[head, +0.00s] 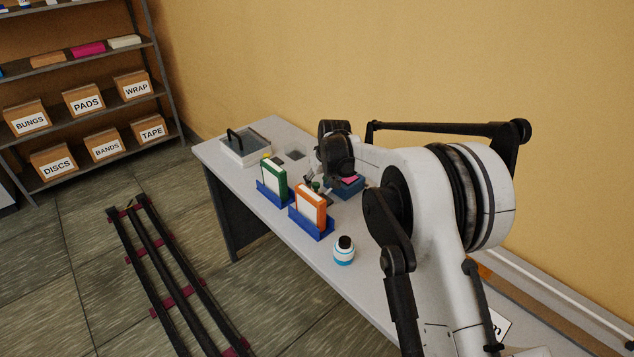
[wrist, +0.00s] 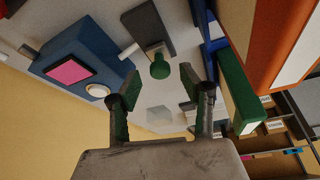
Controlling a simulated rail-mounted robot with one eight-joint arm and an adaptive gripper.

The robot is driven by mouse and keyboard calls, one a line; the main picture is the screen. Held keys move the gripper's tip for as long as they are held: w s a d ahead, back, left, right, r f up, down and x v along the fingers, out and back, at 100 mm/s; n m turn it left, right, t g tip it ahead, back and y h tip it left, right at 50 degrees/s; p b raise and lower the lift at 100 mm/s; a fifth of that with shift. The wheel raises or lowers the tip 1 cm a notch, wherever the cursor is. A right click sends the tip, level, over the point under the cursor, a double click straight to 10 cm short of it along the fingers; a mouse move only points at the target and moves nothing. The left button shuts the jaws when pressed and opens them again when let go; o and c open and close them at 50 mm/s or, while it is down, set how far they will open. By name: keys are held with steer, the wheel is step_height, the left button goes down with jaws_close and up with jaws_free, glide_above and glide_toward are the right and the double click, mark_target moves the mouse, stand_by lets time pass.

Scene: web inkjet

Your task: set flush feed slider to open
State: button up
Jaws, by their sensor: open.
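A dark plate (wrist: 148,28) with a green knob (wrist: 159,66) shows in the wrist view and looks like the flush feed slider. A short white peg (wrist: 128,50) lies beside it. I can read no open or closed marking. My gripper (wrist: 158,84) is open and empty, its two green-padded fingers pointing towards the knob, which appears between and beyond the tips. I cannot tell how far apart they are in depth. In the head view my gripper (head: 314,186) is low over the table, and my arm hides much of the spot.
A blue box (wrist: 82,58) with a pink panel and a round white button stands beside the plate. Green (head: 273,180) and orange (head: 311,206) cartons stand in blue holders nearby. A white-and-blue bottle (head: 344,253) and a tray with a black handle (head: 246,145) are on the table.

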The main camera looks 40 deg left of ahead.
steer(key=shift+a+f, duration=0.2)
steer(key=shift+f, duration=0.35)
steer(key=shift+c, duration=0.2)
jaws_close()
